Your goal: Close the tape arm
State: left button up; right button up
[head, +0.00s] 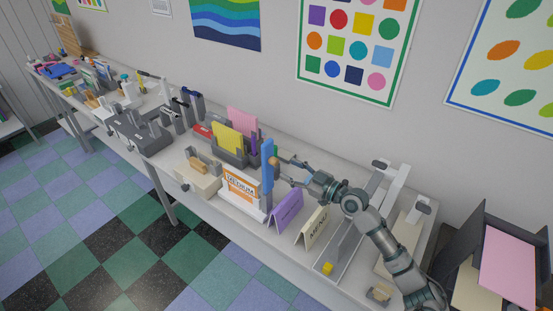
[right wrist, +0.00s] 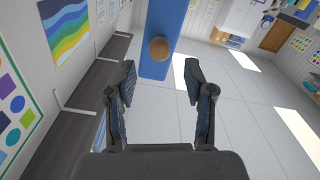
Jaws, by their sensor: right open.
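The tape arm appears to be the upright blue panel (head: 267,172) with a round tan knob (head: 274,160). It stands at the right end of a white box with an orange label (head: 240,186). In the right wrist view the blue panel (right wrist: 163,22) comes down from the top, with the knob (right wrist: 158,49) near its lower end. My right gripper (head: 283,169) is open and empty. Its fingers point toward the panel, and in the right wrist view (right wrist: 159,75) the knob lies just beyond the gap between the fingertips. My left gripper is not in view.
A purple folded card (head: 286,211) and a cream folded card (head: 313,230) stand in front, below my right arm. A grey holder with yellow sheets (head: 228,140) stands left of the panel. A long paper trimmer (head: 345,250) lies to the right. The wall runs behind.

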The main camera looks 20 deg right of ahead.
aim_at(277, 163)
jog(key=p+x, duration=0.1)
jog(key=x, duration=0.4)
jog(key=shift+d+r, duration=0.1)
jog(key=shift+d, duration=0.05)
jog(key=shift+w+a, duration=0.35)
jog(key=shift+a, duration=0.05)
grip_shut()
